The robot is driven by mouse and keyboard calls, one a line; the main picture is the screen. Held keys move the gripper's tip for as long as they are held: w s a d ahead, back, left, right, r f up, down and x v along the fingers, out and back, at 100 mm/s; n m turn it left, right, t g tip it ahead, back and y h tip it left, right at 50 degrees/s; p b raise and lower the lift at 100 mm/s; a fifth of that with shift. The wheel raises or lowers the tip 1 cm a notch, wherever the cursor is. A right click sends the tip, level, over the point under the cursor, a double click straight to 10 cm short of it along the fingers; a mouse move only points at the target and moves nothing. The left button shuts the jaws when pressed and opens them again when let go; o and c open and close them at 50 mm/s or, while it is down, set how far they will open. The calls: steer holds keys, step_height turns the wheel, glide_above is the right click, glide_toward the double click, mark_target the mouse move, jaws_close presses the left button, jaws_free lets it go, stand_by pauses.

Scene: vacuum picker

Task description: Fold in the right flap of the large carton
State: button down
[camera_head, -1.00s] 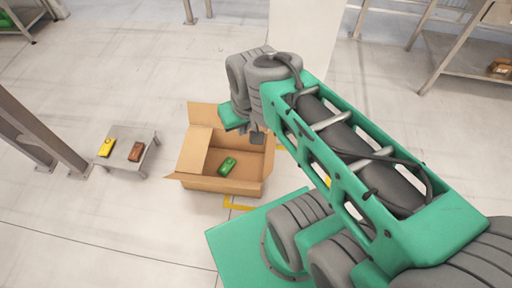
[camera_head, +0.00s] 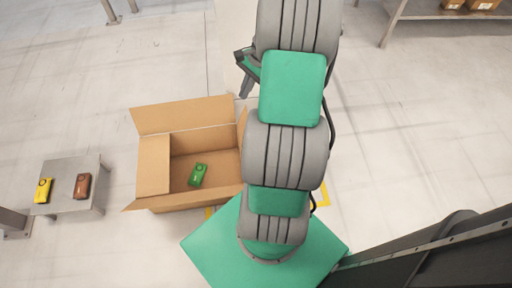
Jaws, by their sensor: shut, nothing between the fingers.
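The large carton (camera_head: 195,196) stands open on the floor, left of my arm, with a green item (camera_head: 197,175) inside. Its back flap (camera_head: 182,115) is raised and leans outward. Its left flap (camera_head: 154,165) lies inward over the left part of the opening. The front flap (camera_head: 150,204) shows as a thin edge angled outward. The right flap (camera_head: 243,124) shows as a narrow strip, nearly edge-on at the back right corner; my arm hides the rest. My gripper (camera_head: 245,88) is shut and empty, pointing down beyond that corner. I cannot tell whether it touches the flap.
A low metal table (camera_head: 75,198) left of the carton holds a yellow item (camera_head: 43,190) and a brown item (camera_head: 83,186). Yellow floor tape (camera_head: 320,195) shows right of my arm. A shelf (camera_head: 440,12) with boxes stands at the back right. Floor behind the carton is clear.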

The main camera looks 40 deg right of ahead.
steer(key=s+d+f+m+t+y+b, duration=0.1)
steer(key=s+d+f+m+b, duration=0.3)
steer(key=f, duration=0.5)
steer(key=s+d+f+m+t+y+b, duration=0.1)
steer(key=s+d+f+m, duration=0.3)
steer(key=d+f, duration=0.45)
steer(key=w+a+f+b, duration=0.5)
steer(key=a+f, duration=0.2)
steer(key=a, duration=0.2)
steer(key=shift+w+a+f+b, duration=0.2)
steer(key=shift+f+b, duration=0.1)
steer(key=shift+f, duration=0.1)
